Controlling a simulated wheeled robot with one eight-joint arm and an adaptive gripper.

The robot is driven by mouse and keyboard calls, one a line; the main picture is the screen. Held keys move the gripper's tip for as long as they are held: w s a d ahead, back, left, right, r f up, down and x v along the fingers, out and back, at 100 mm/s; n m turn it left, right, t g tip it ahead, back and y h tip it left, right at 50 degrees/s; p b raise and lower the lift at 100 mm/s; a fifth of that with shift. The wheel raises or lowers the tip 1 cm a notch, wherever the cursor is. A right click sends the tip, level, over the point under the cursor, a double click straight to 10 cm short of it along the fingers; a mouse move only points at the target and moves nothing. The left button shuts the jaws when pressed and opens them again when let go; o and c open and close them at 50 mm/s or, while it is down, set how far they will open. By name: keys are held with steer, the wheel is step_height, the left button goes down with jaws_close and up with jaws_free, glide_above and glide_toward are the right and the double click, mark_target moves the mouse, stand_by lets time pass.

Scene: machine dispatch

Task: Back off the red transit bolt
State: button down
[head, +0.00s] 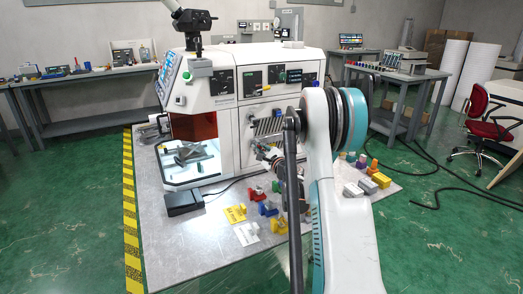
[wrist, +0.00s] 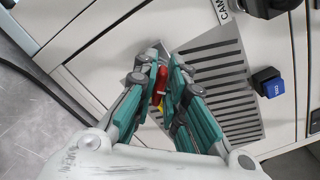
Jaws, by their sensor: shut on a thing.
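The red transit bolt (wrist: 160,82) shows in the wrist view as a red piece between my fingertips, in front of the machine's front panel. A small yellow part (wrist: 160,106) shows just below it. My gripper (wrist: 160,66) is shut on the red bolt, with one green-and-grey finger on each side. In the head view my gripper (head: 262,152) is at the slotted panel on the machine's front, partly hidden by my arm. The bolt cannot be made out there. The white machine (head: 224,88) stands on a grey bench.

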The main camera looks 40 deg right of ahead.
steer(key=n, duration=0.4)
steer(key=shift+n, duration=0.5)
steer(key=n, duration=0.4)
steer(key=c, duration=1.6)
jaws_free()
steer(key=shift+o, duration=0.2)
steer(key=shift+f, duration=0.1)
